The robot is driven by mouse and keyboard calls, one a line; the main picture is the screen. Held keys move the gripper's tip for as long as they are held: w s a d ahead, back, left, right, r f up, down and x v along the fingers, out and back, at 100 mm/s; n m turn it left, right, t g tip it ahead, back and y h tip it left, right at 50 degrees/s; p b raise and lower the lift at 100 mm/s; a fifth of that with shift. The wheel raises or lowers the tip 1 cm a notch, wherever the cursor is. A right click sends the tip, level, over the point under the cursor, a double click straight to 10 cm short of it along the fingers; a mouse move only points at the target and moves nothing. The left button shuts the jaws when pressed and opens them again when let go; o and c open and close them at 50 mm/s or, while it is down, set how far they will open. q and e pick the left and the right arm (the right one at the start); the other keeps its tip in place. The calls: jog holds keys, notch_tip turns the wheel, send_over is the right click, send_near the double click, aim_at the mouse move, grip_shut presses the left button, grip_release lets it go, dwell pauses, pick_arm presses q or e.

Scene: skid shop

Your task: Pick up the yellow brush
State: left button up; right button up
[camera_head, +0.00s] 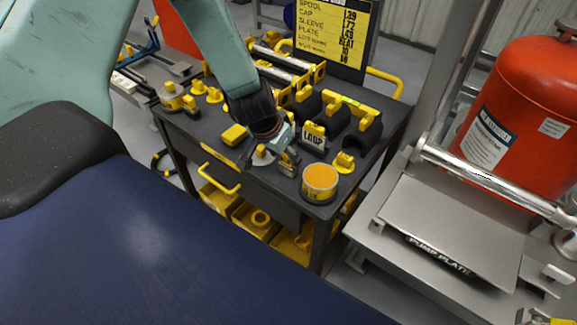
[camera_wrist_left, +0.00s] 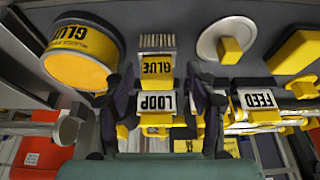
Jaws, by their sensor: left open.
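The yellow brush (camera_wrist_left: 157,65) shows in the left wrist view with pale bristles at the top and a yellow body marked GLUE. My left gripper (camera_wrist_left: 160,84) is open, with one dark finger on each side of the brush area. I cannot tell whether the fingers touch the brush. In the head view my left gripper (camera_head: 284,158) is low over the front of the dark cart, and it hides most of the brush. My right gripper is not in view.
A glue tin (camera_head: 320,181) stands close to my gripper at the cart's front corner. A LOOP block (camera_head: 313,136) and black half-rings sit behind. A yellow block (camera_head: 234,135) lies to the left. A red tank (camera_head: 522,115) stands at the right beyond the cart (camera_head: 215,119).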

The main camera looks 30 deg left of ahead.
pick_arm(q)
jog(key=shift+w+d+f, duration=0.1)
jog(key=shift+f, duration=0.2)
jog(key=b+x, duration=0.4)
jog(key=shift+w+f, duration=0.1)
jog(key=shift+w, duration=0.25)
jog(key=shift+s+d, duration=0.1)
jog(key=shift+d, duration=0.05)
jog(key=c, duration=0.9)
jog(key=shift+c, duration=0.2)
